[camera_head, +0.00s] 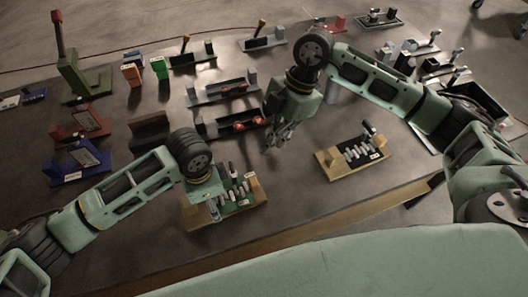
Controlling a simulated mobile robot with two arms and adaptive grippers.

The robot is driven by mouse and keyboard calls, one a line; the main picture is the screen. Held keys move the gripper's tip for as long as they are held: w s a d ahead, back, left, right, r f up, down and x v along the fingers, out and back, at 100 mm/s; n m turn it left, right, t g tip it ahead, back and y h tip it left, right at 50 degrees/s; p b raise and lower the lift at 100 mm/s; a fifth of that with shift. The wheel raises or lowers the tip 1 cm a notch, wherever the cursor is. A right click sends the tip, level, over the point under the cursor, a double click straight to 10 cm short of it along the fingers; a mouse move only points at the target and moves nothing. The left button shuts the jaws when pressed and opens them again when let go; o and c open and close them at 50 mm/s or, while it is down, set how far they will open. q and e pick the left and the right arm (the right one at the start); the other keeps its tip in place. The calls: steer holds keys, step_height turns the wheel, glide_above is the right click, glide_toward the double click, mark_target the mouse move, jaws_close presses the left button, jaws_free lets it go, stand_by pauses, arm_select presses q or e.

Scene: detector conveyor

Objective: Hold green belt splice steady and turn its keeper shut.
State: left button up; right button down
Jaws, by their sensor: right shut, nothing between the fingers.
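The green belt splice (240,204) sits on a tan wooden base near the table's front edge, with a row of grey metal pieces along it and a small upright dark and light part at its back. I cannot make out whether the keeper is turned. My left gripper (214,210) is down over the left side of this splice and hides part of it. I cannot see whether its fingers close on anything. My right gripper (277,142) is above the table, behind and to the right of the green splice, shut and empty.
A similar black splice (358,153) on a tan base stands to the right. Behind are fixtures with red parts (240,124), a dark brown block (149,131), a blue fixture (75,165) and a green stand (80,80). Table between the two splices is clear.

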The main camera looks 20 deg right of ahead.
mark_target(233, 169)
steer(key=shift+v, duration=1.1)
steer(key=c, duration=2.4)
jaws_free()
steer(key=shift+s+r, duration=0.15)
steer(key=shift+r, duration=0.05)
steer(key=shift+o, duration=1.1)
steer(key=shift+a+n, duration=0.3)
steer(key=o, duration=0.3)
steer(key=a+n+g, duration=0.1)
steer(key=a+n, duration=0.1)
steer(key=w+a+n+g, duration=0.1)
steer(key=a+n, duration=0.1)
steer(key=a, duration=0.1)
steer(key=a+n+h, duration=0.1)
steer(key=a+n, duration=0.2)
steer(key=shift+w+a+g, duration=0.1)
steer(key=shift+w+g, duration=0.15)
steer(key=shift+g, duration=0.15)
steer(key=w+a+r+n+h, duration=0.2)
steer(key=w+a+n+h, duration=0.1)
steer(key=n, duration=0.3)
steer(key=x, duration=1.1)
steer(key=shift+f, duration=0.3)
jaws_close()
